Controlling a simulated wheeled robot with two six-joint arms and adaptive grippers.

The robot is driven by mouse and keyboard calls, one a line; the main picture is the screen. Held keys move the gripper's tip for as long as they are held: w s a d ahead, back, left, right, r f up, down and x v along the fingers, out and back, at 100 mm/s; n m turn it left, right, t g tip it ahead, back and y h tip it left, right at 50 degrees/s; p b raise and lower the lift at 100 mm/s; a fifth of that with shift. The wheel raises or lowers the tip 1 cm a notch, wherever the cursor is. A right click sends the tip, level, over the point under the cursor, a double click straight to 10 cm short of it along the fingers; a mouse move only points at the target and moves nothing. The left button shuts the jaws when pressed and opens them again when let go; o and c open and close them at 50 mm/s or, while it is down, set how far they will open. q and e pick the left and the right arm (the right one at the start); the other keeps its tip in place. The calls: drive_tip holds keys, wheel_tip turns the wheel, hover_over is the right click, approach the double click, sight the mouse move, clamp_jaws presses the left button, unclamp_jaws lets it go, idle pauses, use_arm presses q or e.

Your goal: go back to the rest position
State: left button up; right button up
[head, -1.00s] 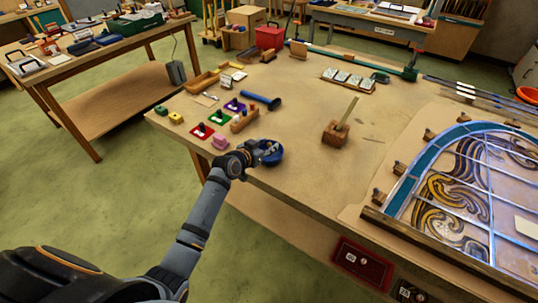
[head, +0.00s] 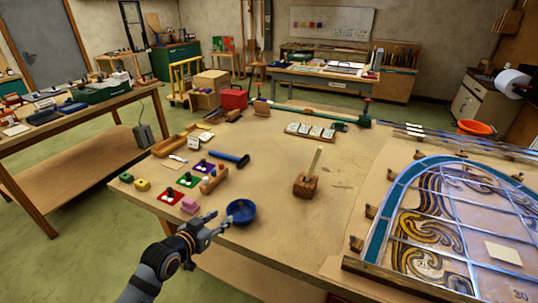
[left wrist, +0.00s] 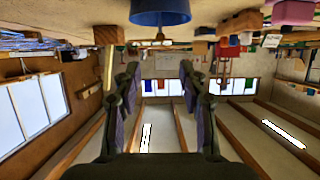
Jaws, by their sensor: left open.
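My left gripper (head: 220,221) is at the near left edge of the workbench (head: 270,245), just left of a small blue bowl (head: 242,213). Its two fingers are spread, with nothing between them. The left wrist view, which looks upside down, also shows the open fingers (left wrist: 160,76), with the blue bowl (left wrist: 160,12) at the top of the picture, beyond the fingertips. Whether a fingertip touches the bowl's rim cannot be told. My right gripper is not in view.
A leaded panel (head: 440,215) lies at the right. A wooden block with a stick (head: 306,184) stands mid-bench. Open floor (head: 80,250) is at the left.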

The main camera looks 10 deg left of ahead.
use_arm(q)
drive_tip(key=s+f+n+g+y, duration=0.15)
drive_tip(key=s+f+g, duration=0.3)
drive_tip(key=s, duration=0.65)
drive_tip(key=s+f+n+g+y, duration=0.1)
drive_tip(key=s+f+g+y, duration=0.3)
drive_tip(key=s, duration=0.7)
drive_tip(key=s+a+f+g+h, duration=0.1)
drive_tip(key=s+a+f, duration=0.1)
drive_tip(key=f, duration=1.2)
drive_tip(key=s+a+f+g, duration=0.1)
drive_tip(key=a+f, duration=0.1)
drive_tip(key=f, duration=1.2)
drive_tip(key=s+f+g, duration=0.1)
drive_tip(key=s+f, duration=1.4)
drive_tip(key=s, duration=0.3)
drive_tip(key=shift+s+a+f, duration=0.3)
drive_tip(key=shift+a+f, duration=0.05)
drive_tip(key=shift+c, duration=0.5)
